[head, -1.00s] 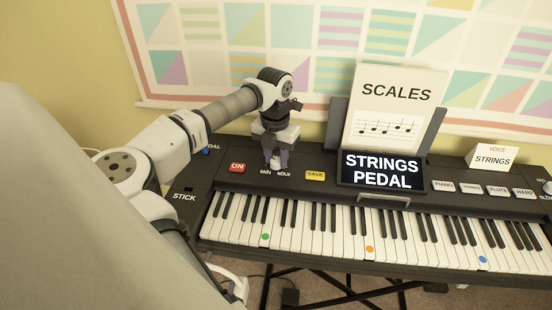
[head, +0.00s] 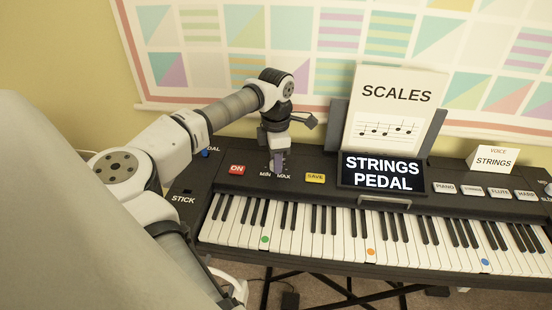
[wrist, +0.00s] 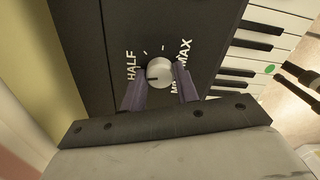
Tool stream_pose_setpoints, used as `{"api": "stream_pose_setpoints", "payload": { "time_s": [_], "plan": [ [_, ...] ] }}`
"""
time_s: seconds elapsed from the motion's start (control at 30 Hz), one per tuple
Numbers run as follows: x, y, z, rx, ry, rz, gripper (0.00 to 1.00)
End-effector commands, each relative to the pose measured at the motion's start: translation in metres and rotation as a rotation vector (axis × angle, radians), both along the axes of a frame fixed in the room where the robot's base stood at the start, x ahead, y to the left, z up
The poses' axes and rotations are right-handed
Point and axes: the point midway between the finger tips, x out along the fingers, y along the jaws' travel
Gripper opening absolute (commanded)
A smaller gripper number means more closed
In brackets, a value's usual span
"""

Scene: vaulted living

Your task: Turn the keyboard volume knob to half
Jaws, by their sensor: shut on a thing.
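The volume knob (wrist: 160,73) is a small round light-grey knob on the keyboard's dark panel. In the wrist view its short dark pointer mark faces left, toward the lettering HALF (wrist: 131,66). MAX (wrist: 184,52) is printed to the right, and MIN below it is partly covered by a finger. My gripper (wrist: 162,75) has its purple fingers on either side of the knob, shut on it. In the head view my gripper (head: 277,165) points down at the panel between MIN and MAX and mostly hides the knob. The keyboard (head: 320,225) stands below a wall.
A red ON button (head: 237,169) is left of the knob and a yellow SAVE button (head: 315,177) right of it. A screen (head: 382,171) reads STRINGS PEDAL, with a SCALES sheet (head: 397,110) behind it. A VOICE STRINGS card (head: 492,158) stands farther right.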

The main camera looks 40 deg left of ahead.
Motion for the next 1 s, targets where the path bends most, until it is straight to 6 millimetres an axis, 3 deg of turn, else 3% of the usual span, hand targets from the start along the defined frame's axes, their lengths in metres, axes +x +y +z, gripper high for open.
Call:
{"api": "stream_pose_setpoints", "payload": {
  "time_s": [0.4, 0.9, 0.93, 1.0],
  "plan": [
    [0.0013, -0.0004, 0.0016, 0.001, -0.005, -0.17, 0.08],
    [0.0014, -0.0005, 0.0017, 0.001, -0.005, -0.188, 0.08],
    [0.0014, -0.0005, 0.0017, 0.001, -0.005, -0.188, 0.32],
    [0.0013, -0.0004, 0.0016, 0.001, -0.005, -0.188, 0.41]
  ]
}}
